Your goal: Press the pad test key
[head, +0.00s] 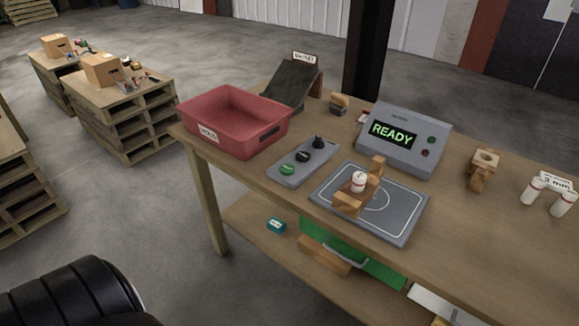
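A grey key strip (328,155) lies on the workbench (480,240). It carries a green button (287,169), a dark button (303,156) and a black knob-like part (319,142); their labels are too small to read. To its right lies a grey pad (405,215) with white outlines. A wooden holder (348,204) stands on the pad with a white, red-banded piece (358,181) in it. Behind the pad, a grey detector unit (407,164) shows "READY" on its green-lettered screen (394,135). Neither of my grippers is in view.
A red tray (233,99) sits at the bench's left end, with a dark ramp (291,82) behind it. At right stand a wooden block piece (484,170) and white cylinders (563,203). Pallets with boxes (103,70) stand on the floor at left. The bench front right is clear.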

